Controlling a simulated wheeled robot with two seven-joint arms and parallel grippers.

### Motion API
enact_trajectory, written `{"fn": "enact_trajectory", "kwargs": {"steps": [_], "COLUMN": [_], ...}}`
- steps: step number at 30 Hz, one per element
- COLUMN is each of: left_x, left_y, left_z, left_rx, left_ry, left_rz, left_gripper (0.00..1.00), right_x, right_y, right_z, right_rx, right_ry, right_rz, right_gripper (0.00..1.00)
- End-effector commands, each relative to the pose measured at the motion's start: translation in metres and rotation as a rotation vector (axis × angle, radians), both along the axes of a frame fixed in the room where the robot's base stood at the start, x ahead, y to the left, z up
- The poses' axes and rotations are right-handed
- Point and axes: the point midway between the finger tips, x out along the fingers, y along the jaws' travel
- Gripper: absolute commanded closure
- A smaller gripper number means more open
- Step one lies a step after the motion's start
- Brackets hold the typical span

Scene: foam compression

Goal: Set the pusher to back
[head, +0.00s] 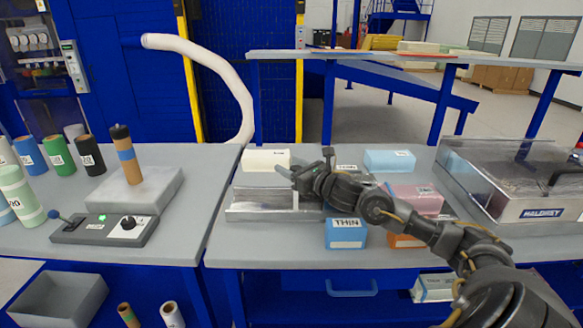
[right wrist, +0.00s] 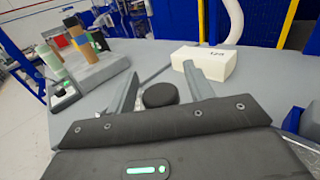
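My right gripper (head: 286,172) reaches in from the right over a shallow metal tray (head: 262,205) at the left end of the right-hand table. In the right wrist view its two grey fingers (right wrist: 158,88) are spread apart. A black round-topped knob (right wrist: 160,95) shows between them, with gaps on both sides; I take it for the pusher's handle. The gripper and forearm cover the tray's right part, so the pusher's body is hidden in the head view. My left gripper is not in view.
Foam blocks surround the tray: white (head: 266,160) behind, light blue (head: 389,160), pink (head: 418,198), and blue (head: 346,233) in front. A metal box marked MALONEY (head: 541,212) stands right. A control panel (head: 104,229) and several rolls (head: 58,152) occupy the left table.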

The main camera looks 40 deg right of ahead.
Motion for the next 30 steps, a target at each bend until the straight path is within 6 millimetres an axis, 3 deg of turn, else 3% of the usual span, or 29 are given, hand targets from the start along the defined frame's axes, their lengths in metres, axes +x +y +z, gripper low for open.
{"fn": "enact_trajectory", "kwargs": {"steps": [11,16,23,30], "left_x": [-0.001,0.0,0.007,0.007], "left_y": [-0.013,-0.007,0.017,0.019], "left_z": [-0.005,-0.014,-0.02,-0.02], "left_rx": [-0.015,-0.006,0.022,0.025], "left_ry": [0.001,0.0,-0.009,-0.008], "left_rz": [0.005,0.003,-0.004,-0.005], "left_gripper": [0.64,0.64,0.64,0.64], "right_x": [-0.01,-0.035,-0.067,-0.089], "right_y": [-0.002,-0.004,-0.008,-0.009], "right_z": [-0.003,-0.005,-0.005,-0.003], "right_rx": [-0.002,-0.005,-0.004,0.0], "right_ry": [0.003,0.005,0.007,0.006], "right_rz": [0.0,0.001,-0.001,0.001], "right_gripper": [0.48,0.48,0.48,0.48]}}
